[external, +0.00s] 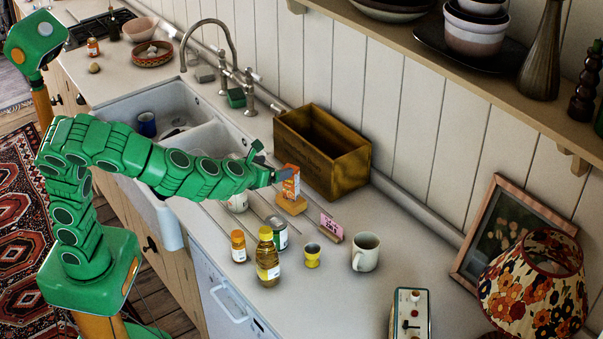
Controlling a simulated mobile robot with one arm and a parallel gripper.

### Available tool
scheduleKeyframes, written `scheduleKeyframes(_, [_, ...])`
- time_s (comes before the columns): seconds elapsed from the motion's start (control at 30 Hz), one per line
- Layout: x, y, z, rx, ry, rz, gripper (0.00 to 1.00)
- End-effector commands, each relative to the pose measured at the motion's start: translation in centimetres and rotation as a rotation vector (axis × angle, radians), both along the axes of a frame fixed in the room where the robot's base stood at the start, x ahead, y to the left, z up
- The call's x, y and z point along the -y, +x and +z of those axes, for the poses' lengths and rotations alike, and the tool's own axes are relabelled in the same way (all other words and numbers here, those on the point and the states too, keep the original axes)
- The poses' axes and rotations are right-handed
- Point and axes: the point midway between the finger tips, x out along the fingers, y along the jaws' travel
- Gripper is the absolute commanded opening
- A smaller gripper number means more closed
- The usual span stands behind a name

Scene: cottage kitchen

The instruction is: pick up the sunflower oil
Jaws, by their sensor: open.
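A clear bottle of golden-brown oil with a yellow cap and a pale label, which looks like the sunflower oil (267,262), stands upright on the counter near its front edge. Its label text is too small to read. My gripper (274,165) is open, above the counter behind the bottle, beside an orange and white carton (291,184). It is apart from the bottle. Whether a finger touches the carton I cannot tell.
Around the bottle stand an orange-capped jar (238,246), a green can (281,232), a yellow cup (312,256) and a mug (366,252). A pink card (331,227) and wooden crate (340,165) are behind.

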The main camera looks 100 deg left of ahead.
Motion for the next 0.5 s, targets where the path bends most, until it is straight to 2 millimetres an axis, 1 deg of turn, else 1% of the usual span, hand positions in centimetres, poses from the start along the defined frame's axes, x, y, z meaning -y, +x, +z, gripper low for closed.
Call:
scheduleKeyframes(0.03, [1.1, 0.1, 0.0, 0.0, 0.0, -0.016, 0.91])
scheduleKeyframes(0.17, [4.3, 0.1, 0.0, -0.001, 0.0, -0.063, 0.91])
scheduleKeyframes(0.23, [6.4, 0.0, 0.0, 0.0, 0.0, -0.093, 0.91])
scheduleKeyframes(0.5, [14.0, -0.9, 0.2, 0.003, 0.001, -0.21, 0.91])
